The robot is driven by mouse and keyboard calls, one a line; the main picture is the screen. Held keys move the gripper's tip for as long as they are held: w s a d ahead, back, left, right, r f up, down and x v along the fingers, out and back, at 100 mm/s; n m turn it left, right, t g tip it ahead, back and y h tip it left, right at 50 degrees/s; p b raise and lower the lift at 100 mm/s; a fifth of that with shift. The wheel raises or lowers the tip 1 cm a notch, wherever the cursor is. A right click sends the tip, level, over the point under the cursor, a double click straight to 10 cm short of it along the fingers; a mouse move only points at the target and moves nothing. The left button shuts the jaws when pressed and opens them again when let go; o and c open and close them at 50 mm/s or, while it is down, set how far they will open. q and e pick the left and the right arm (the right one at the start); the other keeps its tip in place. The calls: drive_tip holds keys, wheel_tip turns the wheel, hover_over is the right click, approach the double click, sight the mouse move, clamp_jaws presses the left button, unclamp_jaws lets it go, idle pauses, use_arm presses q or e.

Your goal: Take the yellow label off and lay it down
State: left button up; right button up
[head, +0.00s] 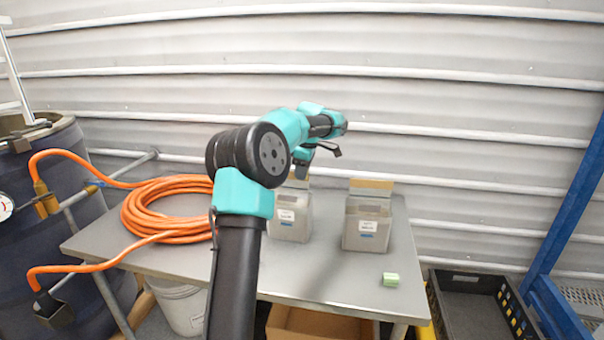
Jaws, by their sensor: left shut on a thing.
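My left gripper (322,150) is raised above the table, just up and right of the left grey box. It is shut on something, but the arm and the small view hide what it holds. The left grey box (290,222) stands upright on the table, with a white label on its front and its upper left partly behind my arm. The right grey box (367,225) has a tan upright flap (371,187) at its top and a white and blue front label (368,227). I cannot make out a yellow label. My right gripper is out of view.
A coil of orange hose (165,208) lies on the left of the grey table (330,272). A small light green block (390,279) lies near the right front edge. A dark drum (45,215) stands left, a black crate (470,300) right. The table's front middle is clear.

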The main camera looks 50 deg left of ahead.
use_arm(q)
drive_tip(key=shift+r, duration=1.7)
drive_tip(key=s+d+r, duration=0.1)
drive_tip(key=s+d, duration=0.9)
drive_tip(key=d, duration=0.2)
drive_tip(key=shift+s+r, duration=0.15)
drive_tip(key=shift+s, duration=0.15)
drive_tip(key=shift+r, duration=0.1)
wheel_tip(320, 180, up, 7)
idle(0.5)
